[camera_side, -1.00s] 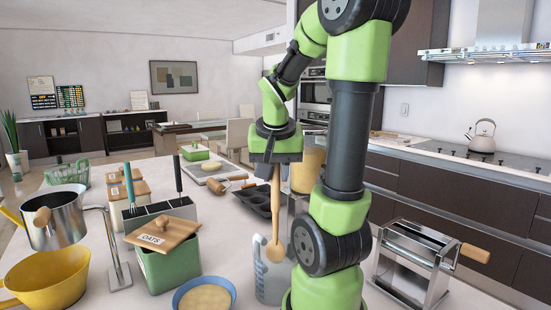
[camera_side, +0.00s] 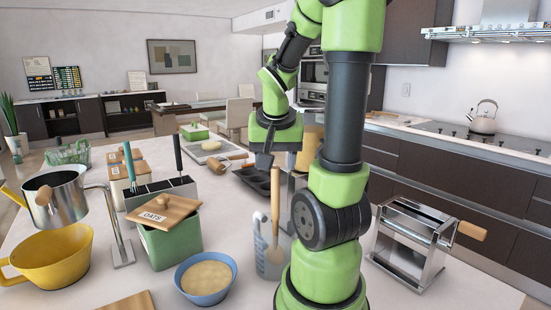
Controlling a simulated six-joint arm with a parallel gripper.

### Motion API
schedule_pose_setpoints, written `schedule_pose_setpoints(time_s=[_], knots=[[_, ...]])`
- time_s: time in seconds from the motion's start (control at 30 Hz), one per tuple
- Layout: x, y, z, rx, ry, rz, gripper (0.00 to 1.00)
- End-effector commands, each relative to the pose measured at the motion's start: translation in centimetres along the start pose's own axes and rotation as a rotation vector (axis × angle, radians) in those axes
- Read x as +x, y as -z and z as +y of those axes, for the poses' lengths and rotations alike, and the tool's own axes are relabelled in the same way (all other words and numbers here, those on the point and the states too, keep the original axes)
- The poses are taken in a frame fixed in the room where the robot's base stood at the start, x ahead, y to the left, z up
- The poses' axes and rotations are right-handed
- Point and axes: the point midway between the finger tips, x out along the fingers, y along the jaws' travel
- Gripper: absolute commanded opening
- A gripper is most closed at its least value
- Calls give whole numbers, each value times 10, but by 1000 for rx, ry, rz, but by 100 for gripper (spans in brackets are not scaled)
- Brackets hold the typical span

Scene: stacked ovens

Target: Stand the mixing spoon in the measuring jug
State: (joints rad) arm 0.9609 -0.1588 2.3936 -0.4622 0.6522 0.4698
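The wooden mixing spoon (camera_side: 275,205) is upright, its bowl low inside the clear measuring jug (camera_side: 266,268) and its handle rising well above the rim. The jug stands on the counter just left of my arm's base, which partly hides it. My gripper (camera_side: 265,162) is just above and left of the handle's top end. A dark finger shows beside the handle, with no grip on the spoon visible. My gripper looks open and empty, though its fingers are seen small and partly overlapping.
A blue bowl (camera_side: 206,286), a green oats canister (camera_side: 172,248) and a yellow bowl (camera_side: 50,262) stand to the left. A metal pasta machine (camera_side: 410,245) stands right of my arm.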

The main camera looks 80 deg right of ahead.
Motion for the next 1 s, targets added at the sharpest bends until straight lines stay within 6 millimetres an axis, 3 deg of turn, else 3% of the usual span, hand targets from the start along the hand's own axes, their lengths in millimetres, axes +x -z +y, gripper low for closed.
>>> schedule_pose_setpoints(time_s=[0.27,0.7,1.0], knots=[[-8,1,0,0,0,4,53],[-78,0,0,0,4,6,53],[-99,0,0,-1,1,1,53]])
